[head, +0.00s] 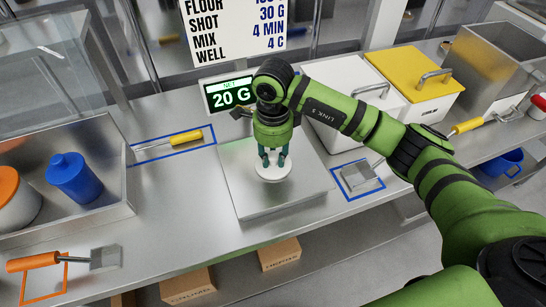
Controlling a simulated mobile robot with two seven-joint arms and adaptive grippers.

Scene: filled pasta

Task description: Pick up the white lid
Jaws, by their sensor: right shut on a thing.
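A round white lid (274,174) is at the steel plate of the scale (236,190), in the middle of the head view. My right gripper (273,160) points down over its centre, with its fingers shut on the lid's middle part, which they mostly hide. I cannot tell whether the lid touches the plate or hangs just above it. The scale's display (231,95) reads 20 G. My left gripper is not in view.
A white bin (325,131) and a yellow-lidded bin (415,77) stand behind at the right. A steel tray (123,180) with a blue jar (75,180) is at the left. Scrapers (355,176) lie in blue outlines either side of the scale. The counter's front middle is clear.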

